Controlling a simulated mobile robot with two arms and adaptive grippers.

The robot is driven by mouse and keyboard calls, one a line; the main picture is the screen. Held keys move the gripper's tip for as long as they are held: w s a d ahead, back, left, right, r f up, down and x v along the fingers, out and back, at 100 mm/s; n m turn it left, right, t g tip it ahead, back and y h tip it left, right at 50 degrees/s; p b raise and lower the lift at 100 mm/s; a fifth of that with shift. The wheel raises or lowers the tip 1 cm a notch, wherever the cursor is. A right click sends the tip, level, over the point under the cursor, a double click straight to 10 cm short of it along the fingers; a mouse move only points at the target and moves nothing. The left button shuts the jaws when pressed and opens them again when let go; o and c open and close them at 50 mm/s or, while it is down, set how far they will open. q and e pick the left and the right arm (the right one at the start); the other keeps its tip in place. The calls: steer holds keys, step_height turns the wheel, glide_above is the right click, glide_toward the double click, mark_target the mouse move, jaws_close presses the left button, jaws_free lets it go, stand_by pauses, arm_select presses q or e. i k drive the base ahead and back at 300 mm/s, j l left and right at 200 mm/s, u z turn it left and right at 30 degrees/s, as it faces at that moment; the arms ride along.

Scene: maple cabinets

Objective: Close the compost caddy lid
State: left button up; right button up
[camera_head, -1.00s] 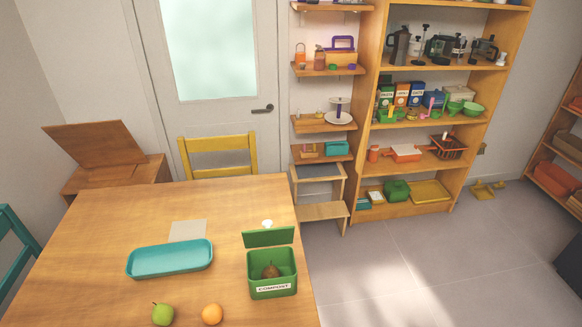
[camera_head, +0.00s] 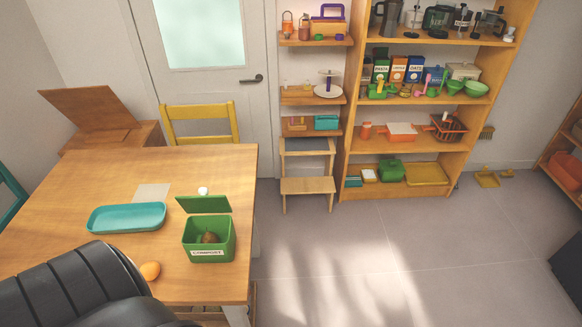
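The green compost caddy (camera_head: 208,254) stands on the wooden table near its right edge, with a white label on its front. Its green lid (camera_head: 204,204) is open, raised at the back of the caddy. A brown item (camera_head: 210,237) lies inside. A black part of my own arm covers the table's lower left corner, in front of the caddy and apart from it in the picture. Neither gripper's fingers show.
On the table (camera_head: 80,180) are a teal tray (camera_head: 127,218), an orange (camera_head: 150,271), a pale card (camera_head: 152,192) and a small white object (camera_head: 203,190). A yellow chair (camera_head: 200,125) stands behind. Floor (camera_head: 370,260) to the right is clear; shelves (camera_head: 410,110) stand beyond.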

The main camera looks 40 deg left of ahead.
mark_target(192, 205)
steer(key=i+l+z, duration=0.1)
steer(key=i+l, duration=0.5)
steer(key=i, duration=0.2)
steer(key=i+u, duration=0.2)
steer(key=u, duration=0.15)
steer(key=i+u, duration=0.2)
steer(key=u, duration=0.2)
steer(key=i+l+u, duration=0.1)
steer(key=u, duration=0.25)
steer(key=i+j+u, duration=0.1)
steer(key=u, duration=0.4)
steer(key=i+u, duration=0.25)
steer(key=u, duration=0.25)
steer(key=i+u, duration=0.2)
steer(key=u, duration=0.3)
steer(key=i+l+u, duration=0.15)
steer(key=u, duration=0.35)
steer(key=i+l+u, duration=0.15)
steer(key=u, duration=0.35)
steer(key=i+l+u, duration=0.15)
steer(key=u, duration=0.35)
steer(key=k+l+u, duration=0.25)
